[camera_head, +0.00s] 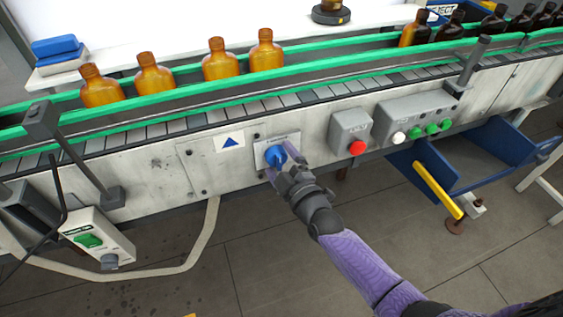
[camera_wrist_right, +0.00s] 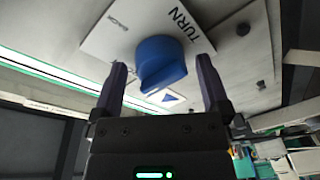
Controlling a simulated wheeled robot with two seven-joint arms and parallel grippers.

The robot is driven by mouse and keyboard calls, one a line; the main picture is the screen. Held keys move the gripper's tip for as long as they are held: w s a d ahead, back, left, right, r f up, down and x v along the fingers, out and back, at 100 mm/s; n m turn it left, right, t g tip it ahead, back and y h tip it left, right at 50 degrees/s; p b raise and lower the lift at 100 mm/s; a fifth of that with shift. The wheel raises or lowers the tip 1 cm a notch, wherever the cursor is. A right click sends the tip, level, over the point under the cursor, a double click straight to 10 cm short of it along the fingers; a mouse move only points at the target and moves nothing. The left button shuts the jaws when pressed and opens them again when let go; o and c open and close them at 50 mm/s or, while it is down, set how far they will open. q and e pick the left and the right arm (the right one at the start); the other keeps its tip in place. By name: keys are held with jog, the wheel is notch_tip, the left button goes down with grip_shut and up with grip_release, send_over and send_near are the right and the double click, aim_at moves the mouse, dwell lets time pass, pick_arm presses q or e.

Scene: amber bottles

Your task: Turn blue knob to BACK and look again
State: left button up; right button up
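The blue knob (camera_head: 275,156) sits on a pale plate on the conveyor's front panel. In the right wrist view the knob (camera_wrist_right: 160,62) is large, and its plate (camera_wrist_right: 112,35) reads TURN on one side; I cannot read the word on the other side with certainty. My right gripper (camera_head: 279,164) reaches up to the knob from the lower right. In the wrist view, the fingers of this gripper (camera_wrist_right: 165,82) are apart, one on each side of the knob, with gaps visible. My left gripper is not in view.
Amber bottles (camera_head: 221,64) stand on the conveyor between green rails (camera_head: 180,108); darker ones are at right. A red button (camera_head: 357,147) and a box with white and green buttons (camera_head: 415,131) are right of the knob. A blue bin (camera_head: 425,160) is below them.

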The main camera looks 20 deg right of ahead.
jog(key=c, duration=1.1)
jog(key=m, duration=0.5)
jog(key=shift+f+t+b, duration=0.15)
jog(key=shift+t+b, duration=0.15)
jog(key=shift+b, duration=0.05)
jog(key=m, duration=0.5)
jog(key=shift+a+t+h, duration=0.1)
jog(key=shift+t+h, duration=0.2)
jog(key=m, duration=0.5)
jog(key=shift+t+h+b, duration=0.3)
jog(key=shift+h+b, duration=0.1)
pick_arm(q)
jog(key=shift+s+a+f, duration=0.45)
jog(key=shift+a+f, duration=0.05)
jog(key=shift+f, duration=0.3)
pick_arm(e)
jog(key=shift+a+m+h, duration=0.1)
jog(key=shift+m+h, duration=0.5)
jog(key=shift+m, duration=1.6)
jog(key=shift+f, duration=0.1)
